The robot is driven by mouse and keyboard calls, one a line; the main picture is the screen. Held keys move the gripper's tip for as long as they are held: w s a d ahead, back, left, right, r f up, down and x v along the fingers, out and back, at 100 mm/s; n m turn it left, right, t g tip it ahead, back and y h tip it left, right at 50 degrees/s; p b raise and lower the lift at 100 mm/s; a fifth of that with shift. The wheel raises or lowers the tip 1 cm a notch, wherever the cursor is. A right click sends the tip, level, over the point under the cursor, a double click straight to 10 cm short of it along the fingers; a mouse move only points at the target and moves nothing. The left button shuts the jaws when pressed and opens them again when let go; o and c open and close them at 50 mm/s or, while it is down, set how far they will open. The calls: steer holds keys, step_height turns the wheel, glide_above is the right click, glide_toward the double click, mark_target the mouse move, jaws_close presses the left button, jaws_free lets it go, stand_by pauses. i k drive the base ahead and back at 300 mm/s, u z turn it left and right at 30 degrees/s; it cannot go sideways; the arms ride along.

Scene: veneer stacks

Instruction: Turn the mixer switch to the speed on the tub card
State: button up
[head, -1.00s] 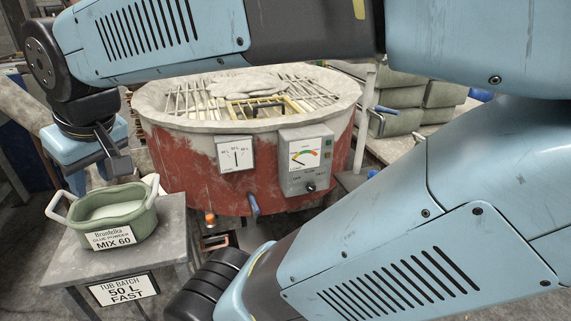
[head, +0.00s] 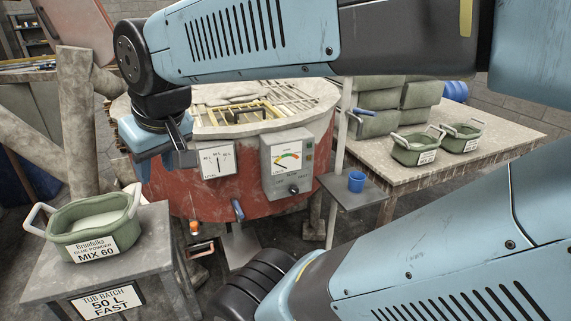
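The red mixer (head: 255,196) stands in the middle with a grate on top. A grey control box (head: 270,155) on its front has a coloured gauge (head: 288,159) and a dark round switch knob (head: 293,190) below; the knob's marks are too small to read. A white volume dial (head: 217,161) is left of the box, its pointer about upright. The tub card (head: 107,303) reads "TUB BATCH 50 L FAST". My gripper (head: 183,158) hangs by the mixer's left front, left of the volume dial, apart from the knob. Its fingers overlap, so its opening is unclear.
A small shelf (head: 345,196) with a blue cup (head: 356,182) is right of the mixer. Two green tubs (head: 414,152) (head: 462,140) stand on the right table (head: 504,138).

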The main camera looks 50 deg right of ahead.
mark_target(294, 190)
steer(key=z, duration=0.05)
steer(key=i, duration=0.15)
steer(key=z, duration=2.55)
steer(key=k, duration=1)
steer(key=u, duration=0.7)
steer(key=i, duration=1)
